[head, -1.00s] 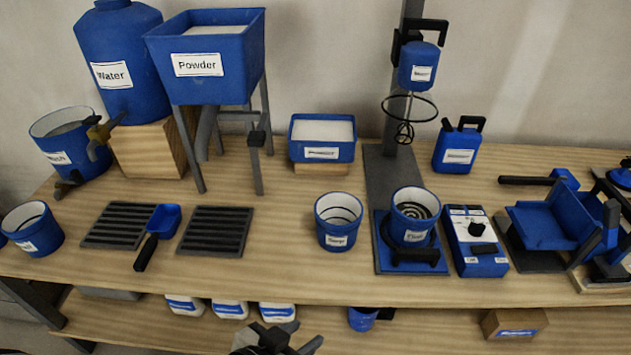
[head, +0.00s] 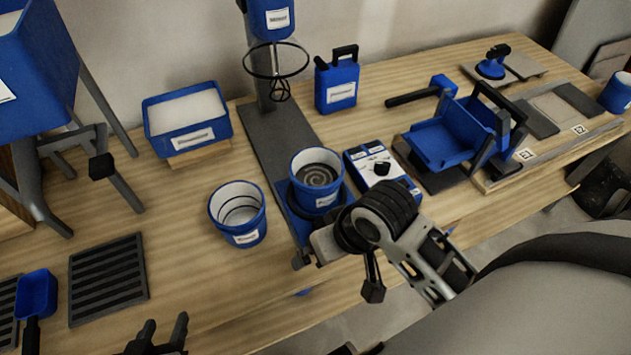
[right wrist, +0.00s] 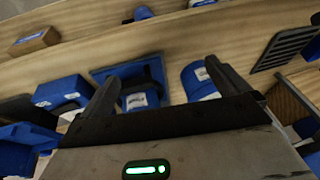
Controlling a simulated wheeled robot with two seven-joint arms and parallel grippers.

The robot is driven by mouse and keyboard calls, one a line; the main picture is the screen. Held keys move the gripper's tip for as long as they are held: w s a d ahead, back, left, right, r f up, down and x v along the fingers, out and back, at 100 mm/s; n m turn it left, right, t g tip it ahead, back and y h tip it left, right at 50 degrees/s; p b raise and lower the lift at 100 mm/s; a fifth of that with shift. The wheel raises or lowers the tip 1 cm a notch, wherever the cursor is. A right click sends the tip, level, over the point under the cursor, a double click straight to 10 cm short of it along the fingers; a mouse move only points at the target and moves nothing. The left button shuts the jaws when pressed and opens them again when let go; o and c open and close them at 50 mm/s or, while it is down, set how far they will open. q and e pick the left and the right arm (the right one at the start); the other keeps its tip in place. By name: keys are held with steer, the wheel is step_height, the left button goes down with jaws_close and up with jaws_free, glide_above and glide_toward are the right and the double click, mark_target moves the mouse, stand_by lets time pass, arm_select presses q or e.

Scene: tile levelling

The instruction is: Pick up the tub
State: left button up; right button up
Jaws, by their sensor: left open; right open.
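A blue round tub (head: 317,182) with a grey spiral mix inside stands upright on the blue mixer base, under the whisk. An open blue, white-lined bucket (head: 238,213) stands to its left; I cannot tell from the labels which one is called the tub. My left gripper (head: 163,336) is open and empty at the bottom edge of the head view. My right gripper (right wrist: 160,85) is open and empty in the right wrist view, with the mixer base seen between its fingers. In the head view my right arm hides its fingertips and part of the base.
A control box (head: 380,170) stands right of the mixer. The whisk ring (head: 275,60) hangs above and behind the tub. A shallow white-filled container (head: 187,118) stands at the back. A grate (head: 108,280) and scoop (head: 36,295) lie left; bare table lies between grate and bucket.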

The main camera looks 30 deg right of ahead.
steer(key=w+r+m+g, duration=0.25)
steer(key=w+m, duration=0.35)
steer(key=w, duration=0.5)
steer(key=w+d+r+m+g+h, duration=0.1)
steer(key=w+d+r+m+h, duration=0.1)
steer(key=w+d+r+m, duration=0.55)
steer(key=b, duration=0.2)
glide_above(316, 174)
steer(key=s+a, duration=0.2)
steer(key=s, duration=0.2)
step_height(316, 174, down, 15)
steer(key=shift+r, duration=0.1)
steer(key=c, duration=1)
steer(key=shift+r, duration=0.15)
steer(key=c, duration=0.3)
